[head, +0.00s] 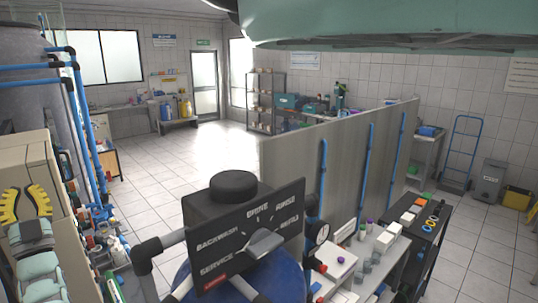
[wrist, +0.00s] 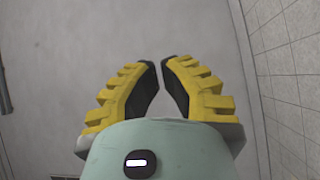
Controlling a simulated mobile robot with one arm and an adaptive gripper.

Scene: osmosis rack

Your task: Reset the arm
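My gripper (head: 26,205) is at the left edge in the head view, with yellow ribbed fingers and black pads. In the wrist view, my gripper (wrist: 160,62) shows its two fingers angled toward each other, with a narrow gap between the tips and nothing between them. It is away from the black valve head (head: 232,215) on the blue tank (head: 272,282). The valve's grey lever (head: 264,242) lies in front of a dial plate labelled with words such as BACKWASH and SERVICE. My gripper touches nothing that I can see.
A beige cabinet-like form (head: 20,160) and blue pipes (head: 88,140) stand at left. A grey partition (head: 345,160) with blue pipes is at right, with a bench of small items (head: 360,258) before it. The tiled floor (head: 190,150) beyond is clear.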

